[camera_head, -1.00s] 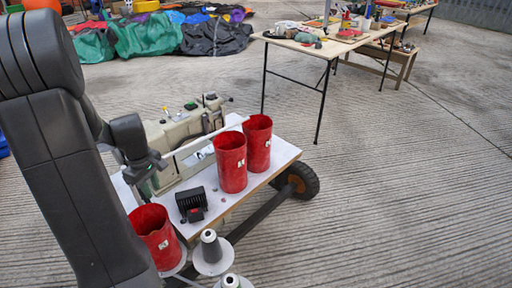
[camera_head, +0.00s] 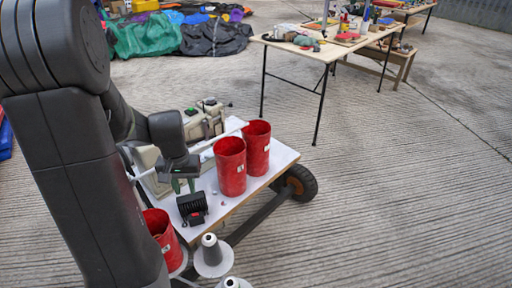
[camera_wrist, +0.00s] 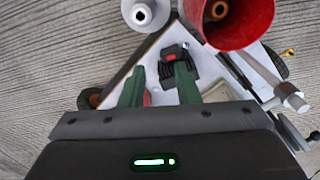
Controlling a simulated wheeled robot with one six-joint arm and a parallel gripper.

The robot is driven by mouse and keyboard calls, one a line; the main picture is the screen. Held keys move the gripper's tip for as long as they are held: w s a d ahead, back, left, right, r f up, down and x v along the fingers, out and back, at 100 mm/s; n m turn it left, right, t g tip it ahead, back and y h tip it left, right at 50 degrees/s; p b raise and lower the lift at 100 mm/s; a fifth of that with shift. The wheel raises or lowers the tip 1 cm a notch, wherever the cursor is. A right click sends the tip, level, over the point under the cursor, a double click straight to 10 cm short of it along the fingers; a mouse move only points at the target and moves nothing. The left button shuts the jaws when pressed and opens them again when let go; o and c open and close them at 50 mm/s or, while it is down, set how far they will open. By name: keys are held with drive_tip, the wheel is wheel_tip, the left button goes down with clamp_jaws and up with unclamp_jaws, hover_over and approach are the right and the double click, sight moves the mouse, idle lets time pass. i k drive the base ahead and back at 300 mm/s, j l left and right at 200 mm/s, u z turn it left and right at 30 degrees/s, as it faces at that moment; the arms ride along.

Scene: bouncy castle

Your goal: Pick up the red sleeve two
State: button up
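Three red sleeves stand open end up. Two are side by side on the white cart top, a front one (camera_head: 230,168) and a rear one (camera_head: 257,148). A third sleeve (camera_head: 162,236) is at the cart's near left end, partly hidden by my arm. I cannot tell which is number two. My gripper (camera_head: 183,186) is above the cart, left of the pair, fingers pointing down. In the wrist view its green fingers (camera_wrist: 160,88) are apart with nothing held between them. One red sleeve (camera_wrist: 237,38) shows at the top right there.
A black finned block (camera_head: 192,207) lies on the cart (camera_head: 283,163) below my gripper. A sewing machine (camera_head: 208,122) stands behind it. Grey cones (camera_head: 212,252) stand at the cart's near end. A table (camera_head: 290,45) with clutter is behind; the floor at right is clear.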

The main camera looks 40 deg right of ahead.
sight(256, 149)
drive_tip(key=l+u, duration=0.15)
drive_tip(key=l, duration=0.3)
drive_tip(key=l+u, duration=0.15)
drive_tip(key=l, duration=0.3)
drive_tip(key=l+u, duration=0.1)
drive_tip(key=l, duration=0.35)
drive_tip(key=k+l+u, duration=0.15)
drive_tip(key=l, duration=0.3)
drive_tip(key=l+u, duration=0.15)
drive_tip(key=l, duration=0.3)
drive_tip(key=k+l+u, duration=0.15)
drive_tip(key=l, duration=0.25)
drive_tip(key=k+l+u, duration=0.1)
drive_tip(key=l, duration=0.3)
drive_tip(key=k+l+u, duration=0.15)
drive_tip(key=l, duration=0.25)
